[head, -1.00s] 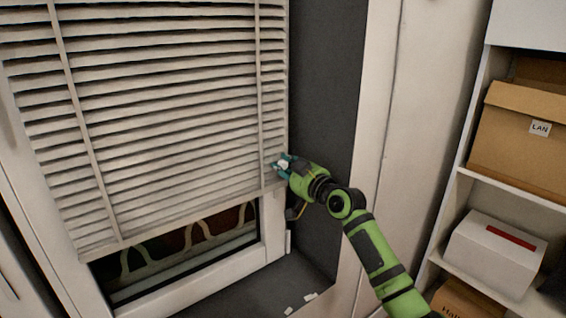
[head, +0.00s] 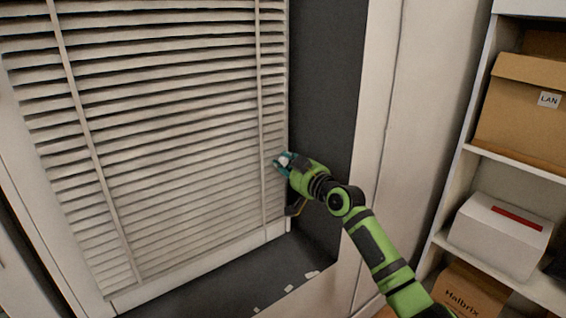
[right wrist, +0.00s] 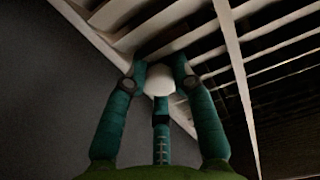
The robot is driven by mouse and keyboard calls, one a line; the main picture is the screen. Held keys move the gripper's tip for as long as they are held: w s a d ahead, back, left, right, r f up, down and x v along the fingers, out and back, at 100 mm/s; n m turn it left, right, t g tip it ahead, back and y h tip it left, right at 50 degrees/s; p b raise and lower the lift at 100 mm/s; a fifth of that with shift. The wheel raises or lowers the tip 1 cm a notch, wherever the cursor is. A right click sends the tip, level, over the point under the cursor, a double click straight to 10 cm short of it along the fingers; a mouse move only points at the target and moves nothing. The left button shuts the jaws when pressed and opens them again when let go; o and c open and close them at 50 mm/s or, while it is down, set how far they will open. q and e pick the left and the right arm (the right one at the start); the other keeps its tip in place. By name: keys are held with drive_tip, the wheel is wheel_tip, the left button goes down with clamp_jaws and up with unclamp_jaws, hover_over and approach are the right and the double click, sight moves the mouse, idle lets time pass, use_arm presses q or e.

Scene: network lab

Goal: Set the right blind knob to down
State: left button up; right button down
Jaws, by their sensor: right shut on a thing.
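The white blind (head: 180,150) hangs in the window and reaches down to the sill, covering the glass. The right blind knob is a small white rounded piece (right wrist: 159,80) at the blind's right edge; it also shows in the head view (head: 284,161). My right gripper (head: 283,163) is shut on the knob, its teal fingers around it; in the right wrist view its fingers (right wrist: 159,78) press on the knob from the sides. The slats lie just behind the fingers. My left gripper is not in view.
A dark window sill (head: 240,268) lies below the blind, with small pale scraps on its front edge. At the right stands a white shelf (head: 500,150) with a LAN box (head: 530,110), a white box (head: 500,235) and a Halbrix box (head: 470,290).

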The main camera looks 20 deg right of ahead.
drive_tip(key=shift+f, duration=0.45)
drive_tip(key=c, duration=1.1)
unclamp_jaws()
drive_tip(key=shift+o, duration=0.4)
drive_tip(key=shift+r, duration=0.1)
drive_tip(key=v, duration=1.2)
